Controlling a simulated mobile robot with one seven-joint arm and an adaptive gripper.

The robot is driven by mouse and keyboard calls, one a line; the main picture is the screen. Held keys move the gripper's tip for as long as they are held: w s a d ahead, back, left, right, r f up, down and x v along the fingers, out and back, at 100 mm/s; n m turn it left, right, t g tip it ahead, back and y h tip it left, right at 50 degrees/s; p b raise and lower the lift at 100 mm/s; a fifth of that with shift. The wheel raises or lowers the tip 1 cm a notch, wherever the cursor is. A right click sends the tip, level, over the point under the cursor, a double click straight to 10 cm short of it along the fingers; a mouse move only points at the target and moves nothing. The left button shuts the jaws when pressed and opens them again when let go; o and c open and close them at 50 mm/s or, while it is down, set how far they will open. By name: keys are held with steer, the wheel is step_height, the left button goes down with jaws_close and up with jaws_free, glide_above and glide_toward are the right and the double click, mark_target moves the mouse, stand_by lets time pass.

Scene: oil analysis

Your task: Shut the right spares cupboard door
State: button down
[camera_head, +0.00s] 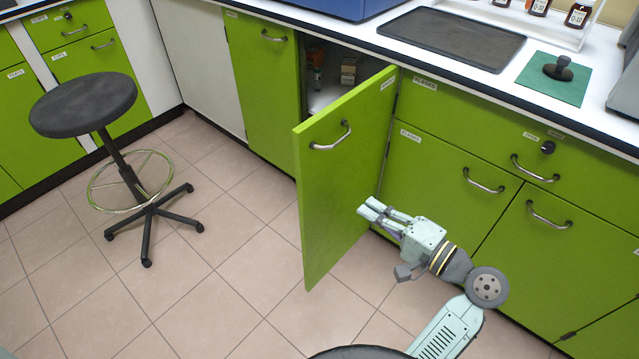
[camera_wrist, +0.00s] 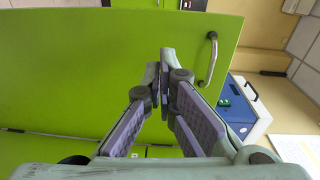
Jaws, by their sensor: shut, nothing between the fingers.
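The right spares cupboard door (camera_head: 345,180) is a green panel with a metal bar handle (camera_head: 331,137). It stands open, swung out from the counter, hinged at its right edge. Behind it the cupboard interior (camera_head: 322,85) shows a few small items on a pale shelf. My gripper (camera_head: 367,207) is shut and empty, in front of the door's lower half near its hinge side. In the wrist view the green door (camera_wrist: 90,70) fills much of the picture behind my fingers (camera_wrist: 163,85), with its handle (camera_wrist: 208,60) to their right. I cannot tell whether the fingertips touch the door.
A black stool (camera_head: 83,104) stands on the tiled floor at left. Green closed cupboards (camera_head: 440,185) and drawers are close to my arm at right. The counter above holds a dark mat (camera_head: 452,40) and a green pad (camera_head: 540,85).

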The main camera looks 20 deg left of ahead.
steer(key=s, duration=0.1)
steer(key=p, duration=0.3)
glide_toward(309, 177)
steer(key=shift+y, duration=0.4)
steer(key=x, duration=0.7)
steer(key=shift+w+f, duration=0.1)
steer(key=shift+f, duration=0.1)
